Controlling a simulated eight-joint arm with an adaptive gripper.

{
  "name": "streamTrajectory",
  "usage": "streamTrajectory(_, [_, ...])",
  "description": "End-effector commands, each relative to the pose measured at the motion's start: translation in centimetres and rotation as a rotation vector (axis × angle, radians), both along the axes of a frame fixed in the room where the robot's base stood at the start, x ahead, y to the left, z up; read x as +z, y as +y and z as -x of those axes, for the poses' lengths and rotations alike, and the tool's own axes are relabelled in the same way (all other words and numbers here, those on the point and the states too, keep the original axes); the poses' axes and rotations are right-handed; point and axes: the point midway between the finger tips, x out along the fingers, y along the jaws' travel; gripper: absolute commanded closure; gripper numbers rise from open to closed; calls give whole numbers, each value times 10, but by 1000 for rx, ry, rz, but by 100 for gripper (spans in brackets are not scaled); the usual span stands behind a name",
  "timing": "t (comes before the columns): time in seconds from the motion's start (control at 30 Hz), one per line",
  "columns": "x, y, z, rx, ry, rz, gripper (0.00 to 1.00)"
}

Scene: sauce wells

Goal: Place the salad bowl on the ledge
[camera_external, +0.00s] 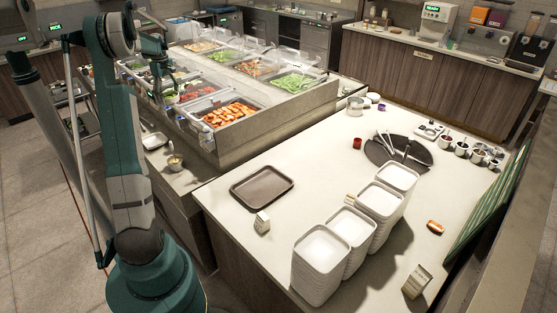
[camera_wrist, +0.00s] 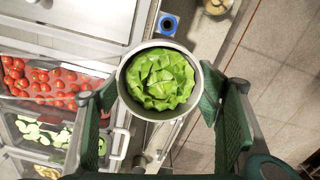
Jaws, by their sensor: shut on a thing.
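The salad bowl (camera_wrist: 122,88) is round and grey-rimmed, filled with green lettuce leaves, in the middle of the wrist view. My gripper (camera_wrist: 158,95) is shut on it, with a green finger at its left and right sides. In the external view my gripper (camera_external: 158,88) is over the near left side of the salad bar; the bowl is too small and hidden there to make out. The pale ledge (camera_external: 186,184) runs along the near side of the salad bar. It also shows in the wrist view (camera_wrist: 205,42), beyond the bowl.
A small bowl (camera_external: 175,161) and a white tray (camera_external: 153,141) sit on the ledge. A blue-edged item (camera_wrist: 168,24) lies beyond the held bowl. Tomato pans (camera_wrist: 45,85) under a clear guard are at left. The counter has a brown tray (camera_external: 262,187) and stacked white dishes (camera_external: 322,250).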

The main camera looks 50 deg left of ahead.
Motion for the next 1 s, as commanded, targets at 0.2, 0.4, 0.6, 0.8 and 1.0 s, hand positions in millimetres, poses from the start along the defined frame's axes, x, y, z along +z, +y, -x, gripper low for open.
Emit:
streamTrajectory(0.2, [-58,-2,37,-66,0,0,51])
streamTrajectory(0.4, [-106,-8,69,-132,0,0,51])
streamTrajectory(0.6, [-151,-18,100,-198,0,0,51])
streamTrajectory(0.8, [-180,-28,121,-247,0,0,51])
streamTrajectory(1.0, [-190,-32,129,-267,0,0,51])
